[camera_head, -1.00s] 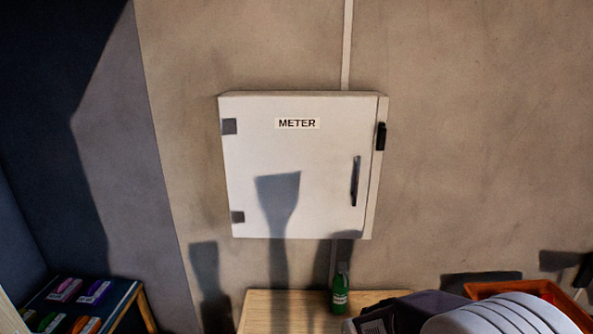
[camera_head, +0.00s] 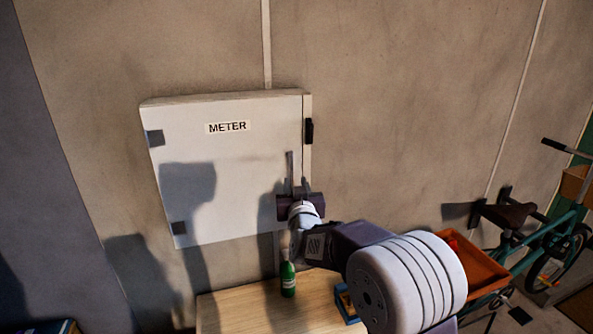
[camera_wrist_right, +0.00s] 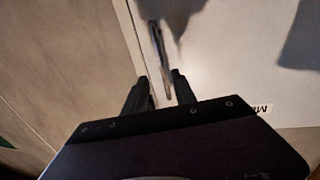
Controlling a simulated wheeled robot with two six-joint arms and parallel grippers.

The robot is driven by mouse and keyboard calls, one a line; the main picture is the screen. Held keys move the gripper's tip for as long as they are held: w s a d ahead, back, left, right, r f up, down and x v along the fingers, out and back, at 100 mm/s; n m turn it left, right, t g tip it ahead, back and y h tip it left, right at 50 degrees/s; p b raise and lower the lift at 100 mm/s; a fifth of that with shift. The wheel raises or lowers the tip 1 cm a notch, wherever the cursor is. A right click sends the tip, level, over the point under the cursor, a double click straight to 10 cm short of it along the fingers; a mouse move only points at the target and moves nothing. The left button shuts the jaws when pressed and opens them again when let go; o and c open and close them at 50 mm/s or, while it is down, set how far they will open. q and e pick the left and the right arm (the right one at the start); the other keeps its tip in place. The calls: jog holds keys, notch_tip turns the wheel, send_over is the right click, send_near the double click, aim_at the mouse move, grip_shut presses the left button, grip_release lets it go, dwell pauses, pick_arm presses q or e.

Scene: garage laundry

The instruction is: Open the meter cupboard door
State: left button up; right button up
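The white meter cupboard (camera_head: 225,165) hangs on the wall with its door shut; its hinges are on the left. The upright bar handle (camera_head: 290,168) is near the door's right edge, its lower part hidden behind my right gripper (camera_head: 297,200). In the right wrist view, the gripper (camera_wrist_right: 160,90) is open, its two dark fingers on either side of the handle (camera_wrist_right: 160,58) near one end. I see gaps beside the bar, so it is not gripped. I cannot tell how deep the fingers reach. My left gripper is not in view.
A black latch-like part (camera_head: 309,131) sits on the cupboard's right side. Below stand a wooden table (camera_head: 240,312), a green bottle (camera_head: 288,279) and a blue item (camera_head: 346,303). An orange crate (camera_head: 480,268) and a bicycle (camera_head: 560,245) are at right.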

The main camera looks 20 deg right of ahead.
aim_at(292, 174)
jog(key=w+p, duration=0.3)
jog(key=w, duration=0.3)
jog(key=shift+w+d+r, duration=0.1)
jog(key=shift+w+d, duration=0.05)
jog(key=shift+w, duration=0.15)
jog(key=shift+w+d, duration=0.2)
jog(key=shift+w, duration=0.05)
jog(key=shift+s, duration=0.1)
grip_shut()
dwell(0.7)
